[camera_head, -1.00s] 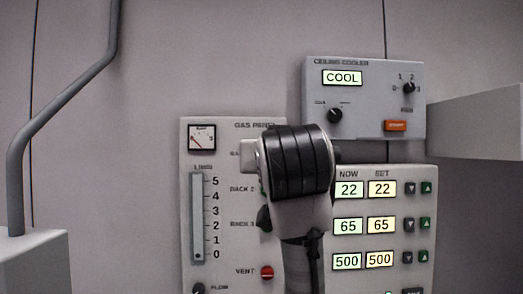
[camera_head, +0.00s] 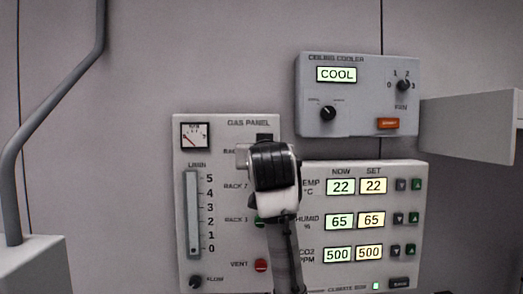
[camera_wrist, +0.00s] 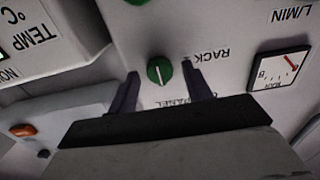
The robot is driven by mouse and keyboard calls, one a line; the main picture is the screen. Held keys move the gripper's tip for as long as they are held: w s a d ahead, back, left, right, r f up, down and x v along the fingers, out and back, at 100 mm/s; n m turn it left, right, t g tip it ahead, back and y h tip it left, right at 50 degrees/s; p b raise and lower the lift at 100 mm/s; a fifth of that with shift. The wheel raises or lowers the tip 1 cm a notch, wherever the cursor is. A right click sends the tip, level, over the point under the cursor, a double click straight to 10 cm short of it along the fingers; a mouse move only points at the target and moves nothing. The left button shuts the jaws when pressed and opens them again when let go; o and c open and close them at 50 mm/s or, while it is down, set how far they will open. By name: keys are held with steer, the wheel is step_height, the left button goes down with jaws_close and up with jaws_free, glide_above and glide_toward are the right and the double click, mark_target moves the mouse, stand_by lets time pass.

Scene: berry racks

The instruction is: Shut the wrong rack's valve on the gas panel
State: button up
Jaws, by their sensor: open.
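The gas panel (camera_head: 215,215) is a pale wall plate with a gauge, a flow scale and a column of valve knobs. My gripper (camera_wrist: 160,72) is open, its dark fingers on either side of a green round knob (camera_wrist: 160,71) with a pale line along the picture's vertical. The knob sits in the row nearest the panel title; its label reads "RACK" but a finger hides the number. No contact can be made out. Another green knob (camera_wrist: 137,2) is cut by the top edge. In the head view my gripper (camera_head: 243,153) hides the upper knobs; the Rack 1 knob (camera_head: 261,222) shows green.
A red vent knob (camera_head: 261,265) sits below the rack rows. The climate panel (camera_head: 312,262) adjoins on the right, with the ceiling cooler control (camera_head: 345,115) above it. A grey box (camera_head: 470,125) juts out at right. A pipe (camera_head: 60,95) runs at left.

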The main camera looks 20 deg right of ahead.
steer(key=c, duration=0.9)
steer(key=shift+c, duration=0.2)
steer(key=shift+n, duration=0.3)
steer(key=shift+a+f+n+b, duration=0.1)
steer(key=shift+n+b, duration=0.05)
steer(key=shift+n, duration=4.15)
steer(key=shift+a+f+n+b, duration=0.1)
steer(key=shift+n+b, duration=0.05)
steer(key=shift+n, duration=4.15)
